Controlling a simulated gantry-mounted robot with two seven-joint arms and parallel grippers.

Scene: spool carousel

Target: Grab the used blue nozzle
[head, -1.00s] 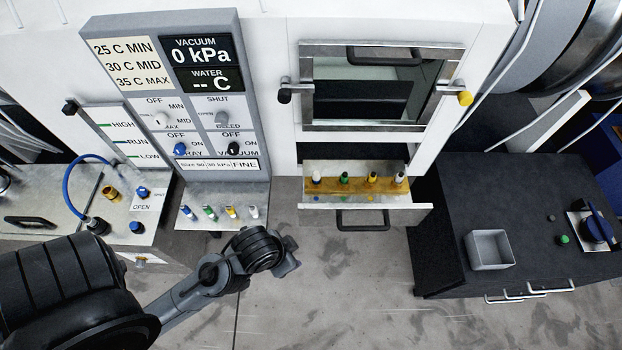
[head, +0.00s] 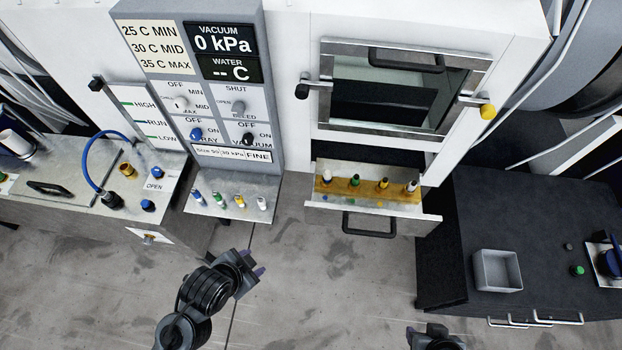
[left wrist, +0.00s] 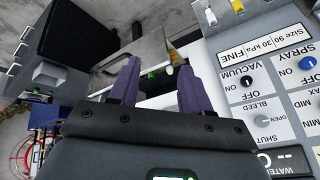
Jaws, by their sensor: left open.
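A small blue nozzle (head: 198,197) stands at the left end of a row on the metal shelf (head: 225,211) under the control panel, beside green, yellow and white ones. In the open drawer (head: 415,212), a white-topped nozzle (head: 326,177) stands at the left end of another row, above a blue dot. I cannot tell which nozzle is used. My left gripper (head: 260,272) is open and empty below and in front of the shelf. Its purple fingers are spread in the left wrist view (left wrist: 155,92). Part of my right gripper (head: 436,335) shows at the bottom edge; its jaws are unclear.
The drawer's handle (head: 370,226) juts forward below the chamber door (head: 388,88). A black cabinet (head: 520,215) with a grey open bin (head: 497,270) stands at right. A metal bench (head: 95,205) with a blue hose stands at left. The floor between is clear.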

